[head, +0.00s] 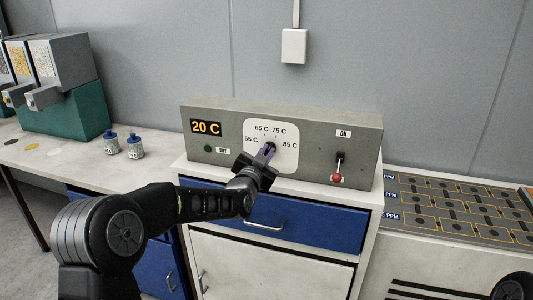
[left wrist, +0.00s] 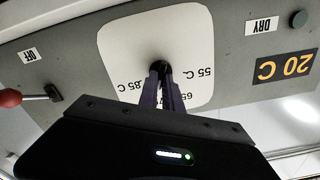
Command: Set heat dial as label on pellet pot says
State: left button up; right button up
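The heat dial (left wrist: 160,67) is a small dark knob on a white plate (head: 285,162) marked 55, 65, 75 and 85 C, on the grey control box (head: 225,120). My left gripper (head: 268,152) is at the dial, its fingers closed in on the knob and hiding most of it. In the left wrist view the plate shows upside down. The dial's pointer is hidden, so its setting cannot be read. Two small pots with blue caps, a left one (head: 109,143) and a right one (head: 135,147), stand on the left bench; their labels are too small to read. My right gripper is out of view.
The box's display (head: 206,127) reads 20 C. A red-tipped lever (head: 338,170) hangs down below an ON label, right of the dial. Pellet hoppers (head: 62,62) stand at the far left. A marked grey mat (head: 455,207) lies on the right bench.

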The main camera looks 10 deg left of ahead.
pick_arm(q)
grip_shut()
jog(key=shift+f+n+b, duration=0.2)
jog(key=shift+n+b, duration=0.3)
jog(key=shift+b, duration=0.45)
jog(key=n+b, duration=0.4)
jog(key=b, duration=0.1)
jog(key=n+b, duration=0.4)
jog(key=b, duration=0.1)
jog(key=shift+a+f+b, duration=0.1)
jog(key=shift+a+b, duration=0.1)
jog(key=shift+b, duration=0.1)
jog(key=n+b, duration=0.2)
jog(key=shift+n, duration=0.4)
jog(key=shift+a+n+b, duration=0.15)
jog(key=shift+n+b, duration=2)
jog(key=shift+n, duration=1.95)
